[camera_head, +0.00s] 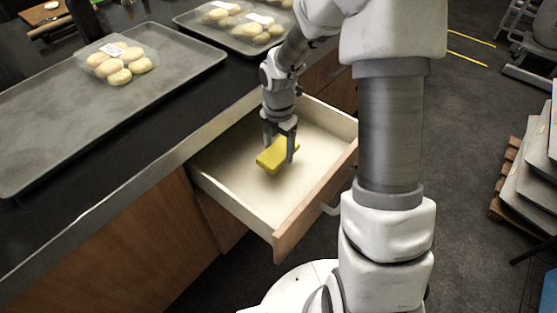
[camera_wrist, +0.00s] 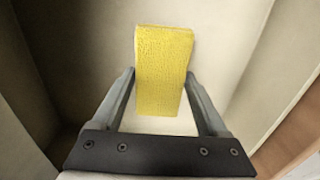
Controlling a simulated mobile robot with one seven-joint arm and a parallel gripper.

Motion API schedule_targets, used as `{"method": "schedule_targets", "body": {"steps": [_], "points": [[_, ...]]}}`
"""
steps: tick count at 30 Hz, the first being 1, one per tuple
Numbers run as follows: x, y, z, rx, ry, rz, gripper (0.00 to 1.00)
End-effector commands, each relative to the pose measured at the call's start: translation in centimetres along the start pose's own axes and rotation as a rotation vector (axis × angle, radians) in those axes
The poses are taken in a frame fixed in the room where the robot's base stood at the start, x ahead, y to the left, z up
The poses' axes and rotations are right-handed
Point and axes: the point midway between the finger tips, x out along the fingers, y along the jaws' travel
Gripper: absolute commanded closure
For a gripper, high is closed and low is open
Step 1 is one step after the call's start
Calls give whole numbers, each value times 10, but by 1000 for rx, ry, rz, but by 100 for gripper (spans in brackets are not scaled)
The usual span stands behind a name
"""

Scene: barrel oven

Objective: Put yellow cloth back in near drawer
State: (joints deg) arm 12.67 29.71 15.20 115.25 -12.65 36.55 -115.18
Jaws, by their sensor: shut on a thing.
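The yellow cloth (camera_head: 272,157) is a folded, block-like piece in the open near drawer (camera_head: 237,206). My gripper (camera_head: 280,149) points down into the drawer and is shut on the cloth. In the wrist view the cloth (camera_wrist: 163,70) sits between the two fingers (camera_wrist: 160,95), with its far end reaching past them. The drawer's pale floor (camera_wrist: 220,50) lies below it. I cannot tell whether the cloth touches the floor. The drawer is otherwise empty where it shows; my arm hides part of its right side.
The dark counter (camera_head: 160,125) runs above the drawer and holds a grey tray (camera_head: 40,125) with a pack of dough balls (camera_head: 120,62). A second tray with packs (camera_head: 245,25) stands farther back. A wooden pallet stack (camera_head: 510,185) stands at the right on dark floor.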

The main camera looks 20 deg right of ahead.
Motion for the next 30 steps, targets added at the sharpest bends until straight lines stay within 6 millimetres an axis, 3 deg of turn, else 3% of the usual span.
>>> {"method": "schedule_targets", "body": {"steps": [9,21,22,26,30], "points": [[40,0,0,-1,1,-1,86],[44,0,0,0,1,-1,86],[44,0,0,0,1,-1,22],[43,0,0,0,1,0,0],[43,0,0,0,1,0,0]]}}
